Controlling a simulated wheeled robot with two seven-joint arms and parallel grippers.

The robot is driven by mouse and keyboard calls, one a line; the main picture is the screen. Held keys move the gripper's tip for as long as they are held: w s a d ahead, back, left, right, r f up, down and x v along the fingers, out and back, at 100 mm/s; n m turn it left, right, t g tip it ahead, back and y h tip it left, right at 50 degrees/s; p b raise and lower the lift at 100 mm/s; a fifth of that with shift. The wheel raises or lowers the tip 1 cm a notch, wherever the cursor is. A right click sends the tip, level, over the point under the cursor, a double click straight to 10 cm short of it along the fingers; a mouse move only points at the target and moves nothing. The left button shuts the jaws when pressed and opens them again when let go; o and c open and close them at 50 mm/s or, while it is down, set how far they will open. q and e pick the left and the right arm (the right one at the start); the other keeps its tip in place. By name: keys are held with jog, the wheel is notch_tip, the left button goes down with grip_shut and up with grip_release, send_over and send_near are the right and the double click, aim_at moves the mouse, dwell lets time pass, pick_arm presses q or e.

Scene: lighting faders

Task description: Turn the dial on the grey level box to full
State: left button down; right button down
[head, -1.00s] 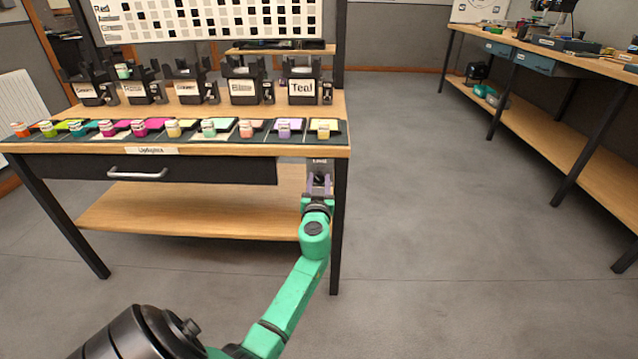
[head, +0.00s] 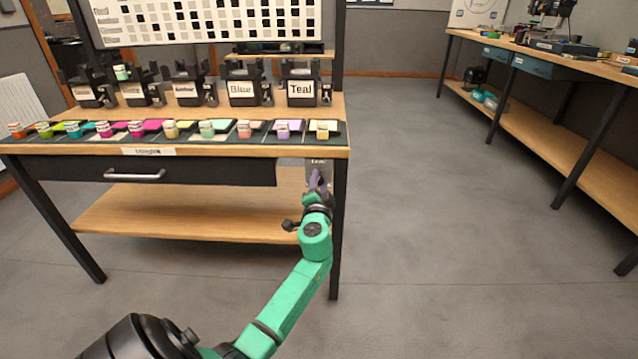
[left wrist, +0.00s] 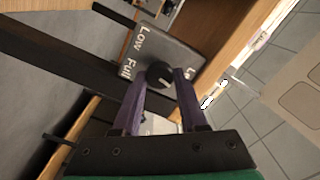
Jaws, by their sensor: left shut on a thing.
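The grey level box (head: 319,162) hangs under the table's front right corner in the head view. In the left wrist view the grey level box (left wrist: 178,48) shows the words "Low" and "Full" and part of another word at its right edge. Its dark round dial (left wrist: 159,74) has a pale pointer mark; I cannot tell exactly which label it points to. My left gripper (left wrist: 160,82) has its purple fingers shut on the dial, one on each side. The left gripper (head: 318,180) hides the dial in the head view. My right gripper is in neither view.
The wooden table (head: 215,150) carries a row of coloured pots and labelled holders. A drawer with a handle (head: 134,175) is left of the box, and a table leg (head: 339,230) stands close to my left arm. Open floor lies to the right, before another bench (head: 600,72).

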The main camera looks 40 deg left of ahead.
pick_arm(q)
jog(key=shift+f+m, duration=0.1)
jog(key=shift+m, duration=1.8)
jog(key=shift+m+p, duration=0.5)
jog(key=shift+m, duration=0.4)
jog(key=m+p, duration=0.4)
jog(key=m, duration=0.7)
jog(key=shift+f, duration=0.1)
jog(key=m+p, duration=0.3)
jog(key=m, duration=0.2)
jog(key=shift+s, duration=0.1)
jog(key=shift+f+m+p, duration=0.25)
jog(key=shift+m+p, duration=0.6)
jog(key=shift+m, duration=0.75)
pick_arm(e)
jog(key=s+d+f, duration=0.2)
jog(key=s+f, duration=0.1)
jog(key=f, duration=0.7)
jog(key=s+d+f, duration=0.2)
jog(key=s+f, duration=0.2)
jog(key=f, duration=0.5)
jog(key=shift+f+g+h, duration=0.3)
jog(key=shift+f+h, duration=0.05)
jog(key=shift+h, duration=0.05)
